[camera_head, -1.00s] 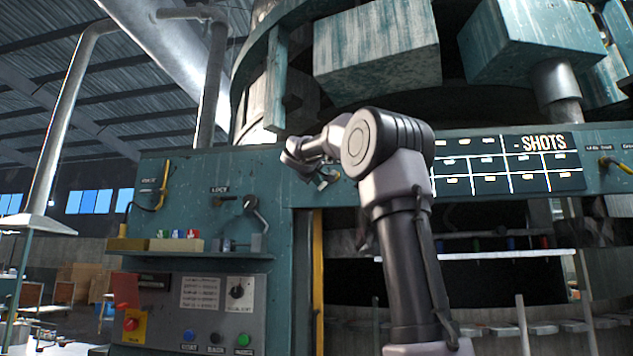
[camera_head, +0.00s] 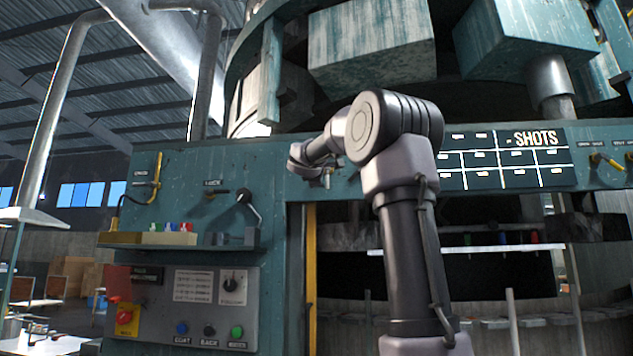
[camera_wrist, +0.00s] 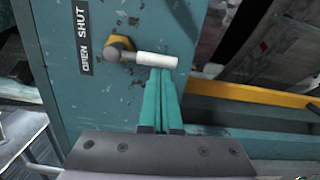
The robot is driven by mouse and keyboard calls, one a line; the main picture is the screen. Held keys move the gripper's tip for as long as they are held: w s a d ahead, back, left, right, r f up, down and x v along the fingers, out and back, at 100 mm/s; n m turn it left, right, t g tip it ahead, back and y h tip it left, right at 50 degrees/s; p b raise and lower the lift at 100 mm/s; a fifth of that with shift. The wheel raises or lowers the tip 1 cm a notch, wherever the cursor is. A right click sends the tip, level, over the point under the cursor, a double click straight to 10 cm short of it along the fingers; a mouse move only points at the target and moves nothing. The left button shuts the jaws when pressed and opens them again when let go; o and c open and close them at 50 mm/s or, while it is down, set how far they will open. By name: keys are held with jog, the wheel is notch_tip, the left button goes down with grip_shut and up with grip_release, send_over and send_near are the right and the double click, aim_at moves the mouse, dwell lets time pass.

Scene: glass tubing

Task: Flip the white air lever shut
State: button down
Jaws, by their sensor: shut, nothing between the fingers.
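A label (camera_wrist: 82,38) reading OPEN and SHUT is on the teal panel left of the pivot. My gripper (camera_wrist: 161,75) is shut and empty, its green fingertips at the lower side of the white handle. I cannot tell whether they touch it.
The teal machine panel (camera_head: 190,215) carries a black-knobbed lock lever (camera_head: 244,197), a shelf with small coloured pieces, and a control box (camera_head: 200,300) with buttons. A yellow strip (camera_wrist: 250,95) edges the panel in the wrist view. A dark opening lies behind my arm.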

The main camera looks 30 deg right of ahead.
jog(key=d+n, duration=0.1)
jog(key=n, duration=0.1)
jog(key=s+d+n, duration=0.1)
jog(key=n, duration=0.2)
jog(key=s+d+n, duration=0.1)
jog(key=n, duration=0.1)
jog(key=shift+s+d+r, duration=0.15)
jog(key=shift+s+d, duration=0.1)
jog(key=shift+d, duration=0.25)
dwell(0.6)
